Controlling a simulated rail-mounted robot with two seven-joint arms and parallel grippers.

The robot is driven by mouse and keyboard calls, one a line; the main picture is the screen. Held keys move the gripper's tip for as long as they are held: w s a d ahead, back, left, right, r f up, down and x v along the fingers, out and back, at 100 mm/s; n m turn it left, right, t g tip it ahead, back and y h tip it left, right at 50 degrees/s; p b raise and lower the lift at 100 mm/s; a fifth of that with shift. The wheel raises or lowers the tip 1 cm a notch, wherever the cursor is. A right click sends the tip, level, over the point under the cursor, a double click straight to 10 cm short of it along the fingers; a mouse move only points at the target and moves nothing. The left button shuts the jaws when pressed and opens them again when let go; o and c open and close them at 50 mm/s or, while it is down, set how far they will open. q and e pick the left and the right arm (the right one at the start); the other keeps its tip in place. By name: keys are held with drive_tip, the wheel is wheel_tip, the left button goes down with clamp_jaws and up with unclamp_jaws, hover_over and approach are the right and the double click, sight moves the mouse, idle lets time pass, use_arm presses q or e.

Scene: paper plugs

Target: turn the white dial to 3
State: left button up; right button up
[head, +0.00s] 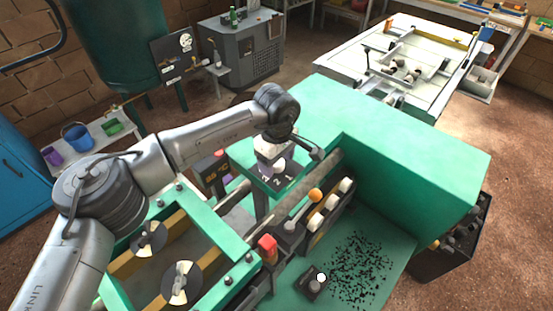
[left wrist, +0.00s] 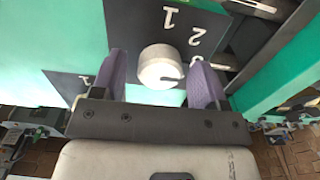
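The white dial (left wrist: 160,66) is a round knob on a dark plate (left wrist: 72,84) marked with white numerals; a 1 and a 2 show clearly, and another mark is partly covered by a finger. A short dark mark shows on the dial's lower right side. My left gripper (left wrist: 160,80) has its two purple fingers apart on either side of the dial, with gaps visible at both sides. In the head view, my left gripper (head: 277,162) points down over the dark numbered plate (head: 287,180) and largely hides the dial. My right gripper is not in view.
The plate sits on a green machine with a tall green housing (head: 400,150) to its right. Black scraps (head: 362,265) lie on the green bed.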

use_arm(q)
drive_tip(key=shift+r, duration=0.3)
wheel_tip(320, 180, up, 13)
drive_tip(key=shift+p, duration=0.35)
drive_tip(key=shift+r, duration=0.1)
idle(0.4)
